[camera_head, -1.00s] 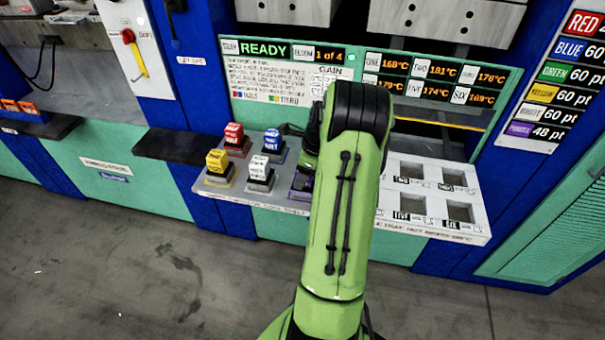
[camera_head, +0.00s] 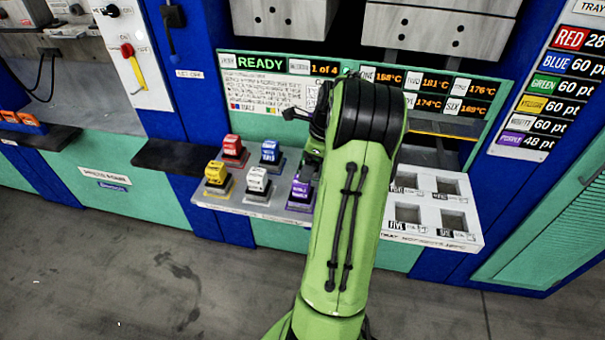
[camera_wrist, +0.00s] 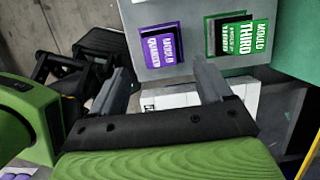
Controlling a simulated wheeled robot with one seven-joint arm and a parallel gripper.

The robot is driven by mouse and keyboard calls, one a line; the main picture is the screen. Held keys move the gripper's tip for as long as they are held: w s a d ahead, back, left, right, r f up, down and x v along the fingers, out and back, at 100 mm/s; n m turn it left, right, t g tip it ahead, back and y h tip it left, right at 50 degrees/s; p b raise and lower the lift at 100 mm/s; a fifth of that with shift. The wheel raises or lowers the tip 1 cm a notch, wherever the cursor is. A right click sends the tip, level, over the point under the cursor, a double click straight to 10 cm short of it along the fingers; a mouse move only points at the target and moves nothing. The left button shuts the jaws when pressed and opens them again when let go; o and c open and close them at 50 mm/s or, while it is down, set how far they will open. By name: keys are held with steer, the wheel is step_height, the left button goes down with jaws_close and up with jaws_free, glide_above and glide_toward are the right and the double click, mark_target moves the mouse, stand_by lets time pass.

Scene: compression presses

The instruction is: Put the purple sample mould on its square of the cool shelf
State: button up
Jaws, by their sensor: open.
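The purple mould (camera_head: 300,191) sits upright on the right part of the front row of the grey cool shelf (camera_head: 235,205), partly beside my arm. A purple lettered face (camera_wrist: 160,46) shows in the wrist view, probably the top of this mould. My gripper (camera_wrist: 165,88) is open, its two fingers apart with nothing between them. In the head view its end (camera_head: 302,125) is up and behind the purple mould, clear of it and partly hidden by my arm. The square under the purple mould is mostly hidden.
Red (camera_head: 233,148), blue (camera_head: 270,153), yellow (camera_head: 216,175) and white (camera_head: 257,182) moulds stand on the shelf. A green lettered face (camera_wrist: 236,36) lies beside the purple one in the wrist view. A white tray with sockets (camera_head: 440,238) is at right.

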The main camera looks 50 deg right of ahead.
steer(key=w+a+r+n+h, duration=0.1)
steer(key=a+r+n, duration=0.65)
steer(key=a, duration=0.35)
steer(key=w+a+r+n+h, duration=0.1)
steer(key=a+r+n, duration=0.6)
steer(key=a, duration=0.5)
steer(key=s+a+f+n+t, duration=0.1)
steer(key=s+a+n+t, duration=0.1)
steer(key=s+a+n, duration=1)
steer(key=n, duration=0.4)
steer(key=shift+a+f+n+t+y, duration=0.25)
steer(key=shift+a+n+t+y, duration=0.05)
steer(key=shift+a+n+y, duration=0.1)
steer(key=shift+s, duration=0.1)
